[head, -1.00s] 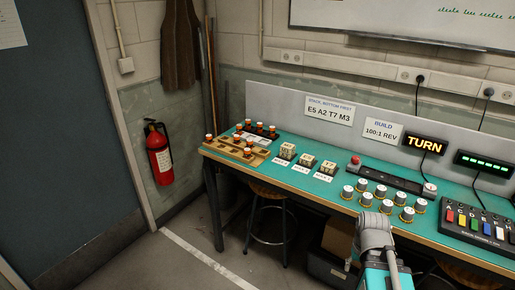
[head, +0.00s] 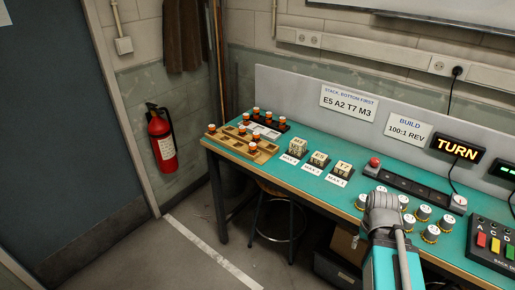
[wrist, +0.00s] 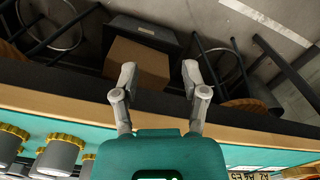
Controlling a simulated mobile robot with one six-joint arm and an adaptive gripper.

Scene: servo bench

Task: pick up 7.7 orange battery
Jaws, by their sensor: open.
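Some are in or on a wooden tray (head: 228,148), including a front battery (head: 252,148) and a left battery (head: 211,129). Others stand in a dark rack behind, such as the back-left battery (head: 246,118). Their markings are too small to read, so I cannot tell which is 7.7. My gripper (wrist: 159,72) is open and empty in the wrist view, above the bench's front edge, far right of the batteries. No battery is clearly identifiable in the wrist view.
A stool (head: 282,222) and a cardboard box (head: 346,245) are below. A fire extinguisher (head: 161,138) hangs left; the floor in front is open.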

